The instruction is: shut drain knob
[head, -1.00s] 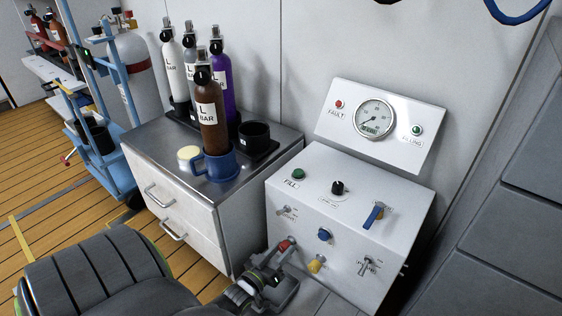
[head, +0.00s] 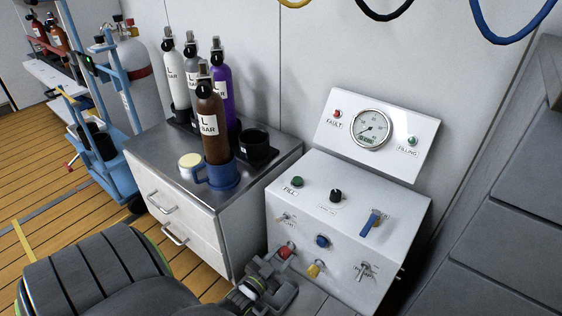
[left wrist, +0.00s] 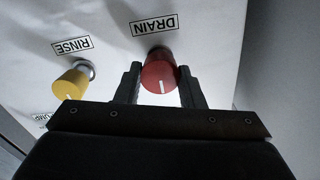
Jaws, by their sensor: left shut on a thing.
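The drain knob is red with a white line. In the left wrist view the drain knob (left wrist: 159,74) sits under the DRAIN label (left wrist: 155,26), between the two fingers of my left gripper (left wrist: 158,88). My left gripper is shut on it. In the head view the red knob (head: 285,251) is at the lower left of the white panel box (head: 345,235), with my left gripper (head: 275,268) reaching it from below. The white line on the knob points roughly down in the wrist view. My right gripper is not in view.
A yellow rinse knob (left wrist: 72,84) is close beside the drain knob. A blue knob (head: 322,241) and a toggle switch (head: 365,269) are also on the panel front. A metal-topped cabinet (head: 170,200) with a brown bottle (head: 211,125) in a blue holder stands at left.

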